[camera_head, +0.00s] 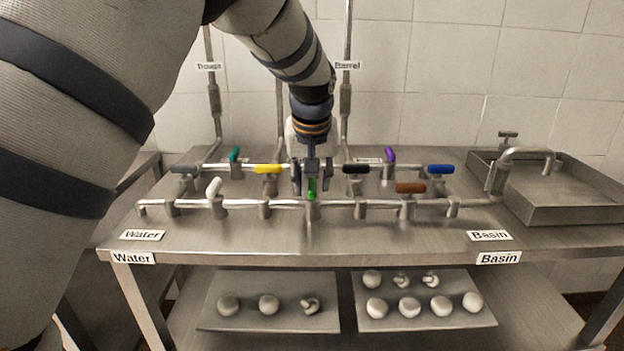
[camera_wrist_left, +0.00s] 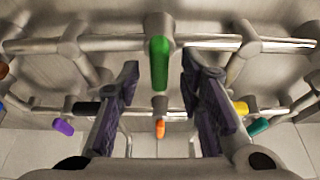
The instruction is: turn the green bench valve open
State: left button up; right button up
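The green valve handle (camera_head: 312,188) is on the front pipe of the bench, near its middle. In the left wrist view the green handle (camera_wrist_left: 159,65) lies crosswise to that pipe. My left gripper (camera_head: 312,183) points down over it and partly hides it in the head view. In the left wrist view its two dark fingers (camera_wrist_left: 160,75) are apart, one on each side of the handle, with a visible gap on both sides. Contact is not visible. My right gripper is in neither view.
Close by are white (camera_head: 214,187), yellow (camera_head: 267,169), black (camera_head: 356,169) and brown (camera_head: 410,188) handles. An orange handle (camera_wrist_left: 160,128) shows behind the green one. A sink basin (camera_head: 560,205) and tap are at right. The bench front (camera_head: 320,238) is clear.

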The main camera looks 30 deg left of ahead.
pick_arm(q)
grip_shut()
